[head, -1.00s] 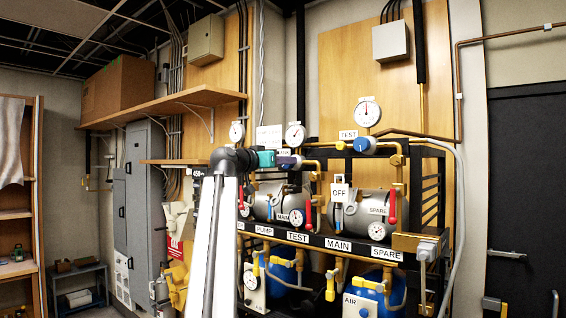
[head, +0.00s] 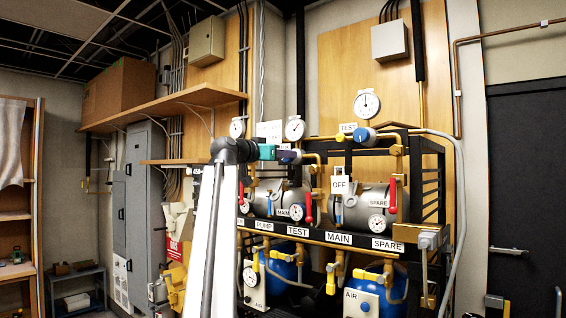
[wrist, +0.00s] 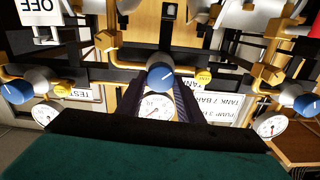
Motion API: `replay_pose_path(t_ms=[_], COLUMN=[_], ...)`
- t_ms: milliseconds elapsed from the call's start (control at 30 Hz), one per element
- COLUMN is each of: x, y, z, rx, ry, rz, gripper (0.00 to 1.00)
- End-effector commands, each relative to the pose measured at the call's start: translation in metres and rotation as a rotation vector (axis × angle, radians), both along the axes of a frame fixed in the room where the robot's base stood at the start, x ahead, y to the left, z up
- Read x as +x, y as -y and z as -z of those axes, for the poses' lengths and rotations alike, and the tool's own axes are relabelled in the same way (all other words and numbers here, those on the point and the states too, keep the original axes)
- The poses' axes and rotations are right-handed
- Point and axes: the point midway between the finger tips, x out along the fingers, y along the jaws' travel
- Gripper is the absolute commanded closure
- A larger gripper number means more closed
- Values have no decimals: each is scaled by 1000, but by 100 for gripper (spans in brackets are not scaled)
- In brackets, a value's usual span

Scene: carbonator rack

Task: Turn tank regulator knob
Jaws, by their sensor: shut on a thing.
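A blue regulator knob with a white pointer line (wrist: 161,75) is at the centre of the wrist view, which shows the rack upside down. A small yellow tag (wrist: 203,75) is beside it, too small to read surely. My gripper (wrist: 160,82) has its dark fingers on either side of this knob and is shut on it. A round white gauge (wrist: 157,106) shows between the fingers. In the head view my gripper (head: 279,154) meets the knob (head: 290,157) below a gauge (head: 295,130). My arm hides part of the rack there.
The TEST regulator's blue knob (head: 364,136) and gauge (head: 367,104) are to the right. Another blue knob (wrist: 305,103) is at the right in the wrist view. Metal tanks (head: 362,208), red-handled valves (head: 393,195) and brass pipes crowd the rack below.

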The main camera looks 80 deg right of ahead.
Motion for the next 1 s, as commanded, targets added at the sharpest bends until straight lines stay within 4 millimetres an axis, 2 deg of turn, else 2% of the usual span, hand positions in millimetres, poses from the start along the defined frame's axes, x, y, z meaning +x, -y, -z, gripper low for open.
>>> replay_pose_path(t_ms=[567, 600, 700, 1000], x=[-1, -1, 0, 0], y=[-1, -1, 0, -1], z=[-1, -1, -1, 0], rx=[-21, -21, -21, -20], ry=[36, 36, 36, 37], rz=[0, 0, 0, 0], gripper=[89, 65, 48, 48])
